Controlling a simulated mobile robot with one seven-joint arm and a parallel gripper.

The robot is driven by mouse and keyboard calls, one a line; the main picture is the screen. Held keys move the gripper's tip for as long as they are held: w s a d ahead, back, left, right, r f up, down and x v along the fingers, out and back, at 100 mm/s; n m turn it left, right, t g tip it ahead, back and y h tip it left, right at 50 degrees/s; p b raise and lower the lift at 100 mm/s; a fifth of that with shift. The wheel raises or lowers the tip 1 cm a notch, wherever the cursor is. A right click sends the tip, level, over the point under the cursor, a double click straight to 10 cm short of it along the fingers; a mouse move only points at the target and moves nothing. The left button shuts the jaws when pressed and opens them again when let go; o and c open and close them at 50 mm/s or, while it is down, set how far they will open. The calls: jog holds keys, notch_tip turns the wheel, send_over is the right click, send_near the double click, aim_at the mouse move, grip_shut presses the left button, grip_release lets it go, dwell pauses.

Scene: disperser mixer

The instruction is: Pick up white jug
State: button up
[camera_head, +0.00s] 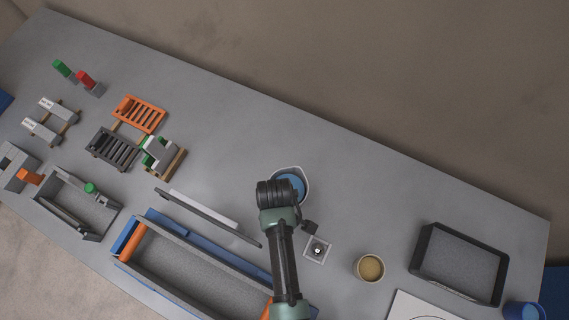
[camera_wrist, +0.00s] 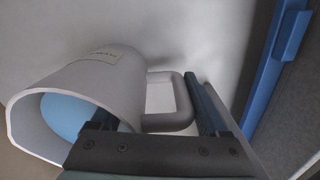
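The white jug (camera_head: 306,182) with blue contents stands near the middle of the table in the head view, partly hidden behind my wrist. In the wrist view the white jug (camera_wrist: 118,78) is large at the left, with its open mouth toward the lower left, a label on its side and its handle (camera_wrist: 186,115) pointing right. My gripper (camera_wrist: 152,100) is open at the jug. One finger overlaps the jug body in the picture and the other lies just right of the handle. The handle shows between the fingers. I cannot tell whether either finger touches it.
A long grey tray with blue edges (camera_head: 190,267) lies at the front, and a grey bar (camera_head: 208,216) lies left of the jug. A small square plate (camera_head: 318,250), a tan cup (camera_head: 369,267) and a black tray (camera_head: 458,262) are to the right. The table behind the jug is clear.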

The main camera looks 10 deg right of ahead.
grip_shut()
dwell(0.3)
notch_tip(320, 180, up, 10)
jog(key=shift+r+b, duration=0.1)
jog(key=shift+b, duration=0.35)
